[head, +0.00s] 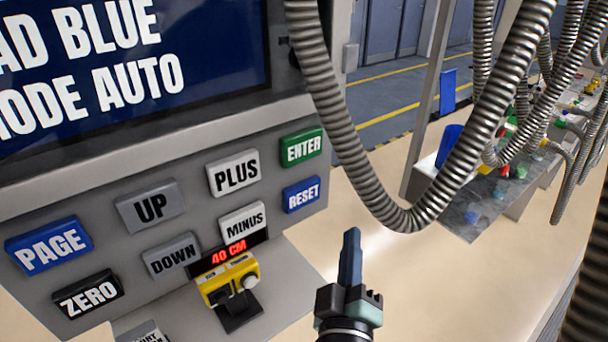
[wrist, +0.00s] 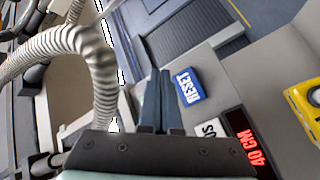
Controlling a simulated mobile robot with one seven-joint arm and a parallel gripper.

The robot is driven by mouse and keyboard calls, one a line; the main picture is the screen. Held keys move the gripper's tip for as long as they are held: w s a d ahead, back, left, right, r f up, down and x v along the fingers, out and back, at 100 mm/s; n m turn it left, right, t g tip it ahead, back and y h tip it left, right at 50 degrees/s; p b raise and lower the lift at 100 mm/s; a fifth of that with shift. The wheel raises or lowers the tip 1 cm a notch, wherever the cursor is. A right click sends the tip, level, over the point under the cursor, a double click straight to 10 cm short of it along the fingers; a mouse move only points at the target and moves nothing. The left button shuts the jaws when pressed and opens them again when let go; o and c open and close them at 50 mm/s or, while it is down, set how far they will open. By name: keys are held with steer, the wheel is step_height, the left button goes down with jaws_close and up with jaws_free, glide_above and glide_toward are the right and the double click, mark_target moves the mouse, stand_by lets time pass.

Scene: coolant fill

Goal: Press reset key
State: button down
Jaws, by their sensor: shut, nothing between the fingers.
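The blue RESET key (head: 301,194) sits at the right edge of the grey key panel in the head view, under the green ENTER key (head: 302,146) and right of the white MINUS key (head: 244,222). My gripper (head: 351,236) is shut and empty, below and to the right of the RESET key, and appears apart from it. In the wrist view the RESET key (wrist: 187,86) lies just right of my shut fingertips (wrist: 160,76). Its face and lettering are unobstructed in both views.
A ribbed grey hose (head: 345,140) hangs in a loop close above my gripper. A yellow device (head: 228,282) with a red 40 CM display (head: 229,253) stands left of my gripper. Other keys, including PAGE (head: 48,246) and ZERO (head: 87,293), fill the panel's left.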

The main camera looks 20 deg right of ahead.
stand_by(0.3)
steer(key=b, duration=0.5)
glide_toward(311, 191)
steer(key=shift+s+d+x, duration=0.1)
steer(key=shift+d+x, duration=0.05)
steer(key=shift+x, duration=0.7)
steer(key=shift+s+d+x, duration=0.1)
steer(key=shift+d+x, duration=0.1)
steer(key=shift+x, duration=0.7)
steer(key=shift+s+d+x, duration=0.1)
steer(key=shift+d+x, duration=0.05)
steer(key=shift+x, duration=0.7)
steer(key=shift+w+f, duration=0.1)
steer(key=shift+w, duration=0.05)
steer(key=shift+w+a+b, duration=0.1)
steer(key=shift+w+b, duration=0.2)
steer(key=shift+w+a, duration=0.2)
steer(key=shift+w, duration=0.25)
stand_by(0.3)
steer(key=shift+s, duration=0.1)
steer(key=shift+s+d, duration=0.3)
steer(key=shift+s, duration=0.5)
